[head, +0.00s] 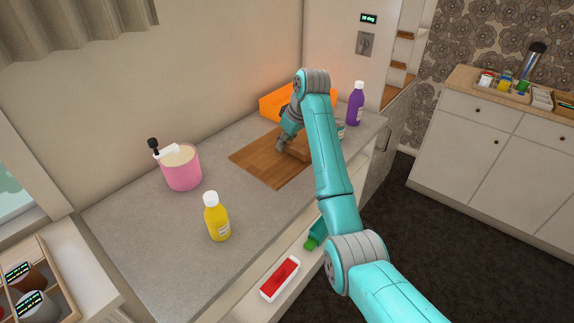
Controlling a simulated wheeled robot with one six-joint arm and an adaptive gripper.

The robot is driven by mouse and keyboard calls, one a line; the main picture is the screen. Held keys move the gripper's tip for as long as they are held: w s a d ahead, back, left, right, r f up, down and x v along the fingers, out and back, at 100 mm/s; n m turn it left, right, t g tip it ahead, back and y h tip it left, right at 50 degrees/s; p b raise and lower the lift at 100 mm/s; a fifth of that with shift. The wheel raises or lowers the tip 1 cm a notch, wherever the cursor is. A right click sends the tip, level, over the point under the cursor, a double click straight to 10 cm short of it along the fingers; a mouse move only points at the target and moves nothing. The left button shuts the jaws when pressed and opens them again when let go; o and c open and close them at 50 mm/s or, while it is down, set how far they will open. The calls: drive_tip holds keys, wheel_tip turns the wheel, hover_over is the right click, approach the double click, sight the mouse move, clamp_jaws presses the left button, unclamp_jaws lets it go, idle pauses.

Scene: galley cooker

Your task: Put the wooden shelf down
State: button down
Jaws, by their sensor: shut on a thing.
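My gripper (282,147) is over the far part of the worktop, pointing down and shut on a small brown wooden piece, which I take to be the wooden shelf (299,149). The shelf is partly hidden by my gripper and arm. It is over or against a flat wooden board (262,167) that lies on the grey worktop (150,240). I cannot tell whether the shelf touches the board.
An orange bin (270,105) stands behind my gripper, with a purple bottle (355,105) to its right. A pink pot (182,169) and a yellow bottle (216,220) stand left. A green bottle (314,236) and red-and-white tray (280,279) lie on a lower ledge. The front-left worktop is clear.

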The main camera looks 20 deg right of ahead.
sight(295, 145)
wheel_tip(295, 145, down, 8)
drive_tip(key=shift+d+f, duration=0.1)
drive_tip(key=shift+f, duration=0.05)
idle(0.3)
drive_tip(key=shift+f, duration=0.15)
drive_tip(key=c, duration=1)
unclamp_jaws()
drive_tip(key=shift+o, duration=0.2)
drive_tip(key=v, duration=1.2)
